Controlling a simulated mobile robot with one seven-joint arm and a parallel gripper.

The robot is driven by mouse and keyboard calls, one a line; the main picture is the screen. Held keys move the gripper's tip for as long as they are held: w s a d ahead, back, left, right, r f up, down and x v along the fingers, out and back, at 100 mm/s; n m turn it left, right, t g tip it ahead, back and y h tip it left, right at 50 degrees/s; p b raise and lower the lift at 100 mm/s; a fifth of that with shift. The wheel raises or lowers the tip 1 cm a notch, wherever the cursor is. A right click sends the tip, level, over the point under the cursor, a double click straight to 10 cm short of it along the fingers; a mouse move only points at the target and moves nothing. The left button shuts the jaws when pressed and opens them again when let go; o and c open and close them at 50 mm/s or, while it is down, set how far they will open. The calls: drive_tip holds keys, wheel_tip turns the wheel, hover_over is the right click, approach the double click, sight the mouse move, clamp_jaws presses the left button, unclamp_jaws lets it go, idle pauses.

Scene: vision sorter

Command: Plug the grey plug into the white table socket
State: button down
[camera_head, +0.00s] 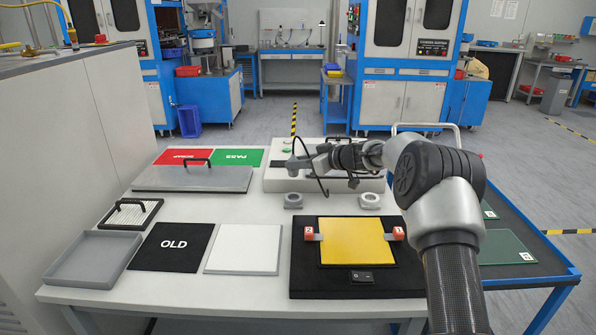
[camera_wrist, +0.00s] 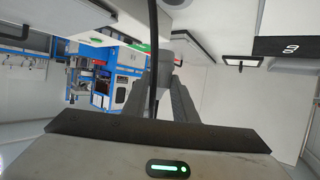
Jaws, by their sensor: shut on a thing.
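My gripper (camera_head: 312,161) reaches to the left above a low white box at the back middle of the table. It is shut on a grey piece, which appears to be the grey plug (camera_head: 297,162); my fingers partly hide it. In the wrist view the grey plug (camera_wrist: 182,37) shows at the far end of my fingers. I cannot make out the white table socket for certain; the white box (camera_head: 280,184) lies under my gripper.
A black fixture (camera_head: 305,277) holds a yellow plate (camera_head: 357,241). A grey lidded panel (camera_head: 180,179), a white plate (camera_head: 243,249), a black OLD mat (camera_head: 172,258) and an empty grey tray (camera_head: 70,279) lie left.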

idle(0.3)
drive_tip(key=shift+d+r+b, duration=0.1)
drive_tip(key=shift+r+b, duration=0.4)
drive_tip(key=shift+b, duration=0.05)
drive_tip(key=d+p, duration=0.2)
drive_tip(key=d, duration=2.4)
drive_tip(key=shift+a+f+b, duration=0.1)
drive_tip(key=shift+f+b, duration=3.25)
drive_tip(key=shift+f, duration=0.4)
drive_tip(key=shift+f, duration=0.25)
drive_tip(key=shift+f+b, duration=0.5)
drive_tip(key=shift+b, duration=0.45)
